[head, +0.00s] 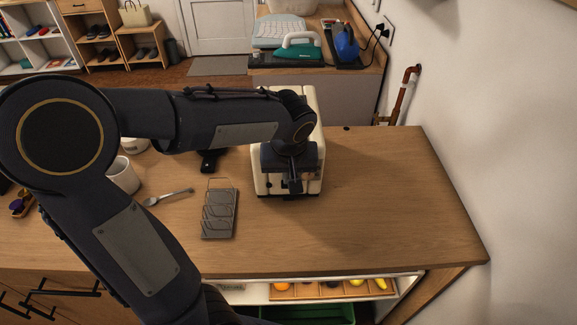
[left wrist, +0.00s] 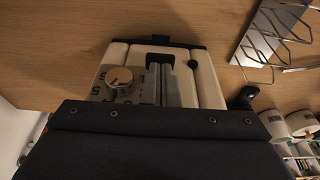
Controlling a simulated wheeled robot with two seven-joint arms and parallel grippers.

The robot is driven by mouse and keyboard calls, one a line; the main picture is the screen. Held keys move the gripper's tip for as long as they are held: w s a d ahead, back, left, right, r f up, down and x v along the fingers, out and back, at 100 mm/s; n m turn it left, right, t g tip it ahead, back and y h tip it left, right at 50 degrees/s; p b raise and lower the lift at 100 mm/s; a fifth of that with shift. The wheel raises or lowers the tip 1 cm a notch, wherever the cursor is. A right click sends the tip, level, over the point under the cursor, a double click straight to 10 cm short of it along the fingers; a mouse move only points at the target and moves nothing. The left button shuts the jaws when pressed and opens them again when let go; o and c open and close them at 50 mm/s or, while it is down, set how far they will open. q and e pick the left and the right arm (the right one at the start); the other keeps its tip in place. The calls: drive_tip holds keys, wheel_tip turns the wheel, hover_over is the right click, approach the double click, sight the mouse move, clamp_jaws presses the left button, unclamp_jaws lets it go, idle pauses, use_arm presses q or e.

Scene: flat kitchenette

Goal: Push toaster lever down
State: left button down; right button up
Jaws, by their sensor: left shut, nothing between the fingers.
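The cream toaster (head: 314,172) stands on the wooden counter, partly covered by my left arm and gripper. I cannot make out the lever for certain. My left gripper (head: 294,186) is shut and empty, pointing down over the toaster's near end. My right gripper is not in view.
A metal toast rack (head: 219,213) stands left of the toaster, with a spoon (head: 168,197) and a white mug (head: 123,176) farther left. The counter (head: 390,195) is clear to the right, up to the wall. An iron (head: 298,50) lies on the counter behind.

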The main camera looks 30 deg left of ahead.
use_arm(q)
drive_tip(key=shift+s+d+r, duration=0.25)
drive_tip(key=shift+s+d, duration=0.15)
drive_tip(key=shift+s, duration=0.25)
drive_tip(key=shift+s+d+r, duration=0.25)
drive_tip(key=shift+s+d, duration=0.15)
drive_tip(key=shift+s, duration=0.2)
drive_tip(key=shift+r, duration=0.1)
drive_tip(key=v, duration=0.7)
drive_tip(key=shift+r, duration=0.3)
drive_tip(key=shift+s+d, duration=0.1)
drive_tip(key=s+f+m+t+h, duration=0.1)
drive_tip(key=s+f+m+h, duration=0.1)
drive_tip(key=s, duration=0.4)
drive_tip(key=s+d+f+m+t+h, duration=0.1)
drive_tip(key=s+f+m+t+h, duration=0.1)
drive_tip(key=s, duration=0.5)
wheel_tip(320, 180, down, 2)
drive_tip(key=shift+d+f+m+h, duration=0.1)
drive_tip(key=shift+d+m+h, duration=0.3)
drive_tip(key=shift+h, duration=0.2)
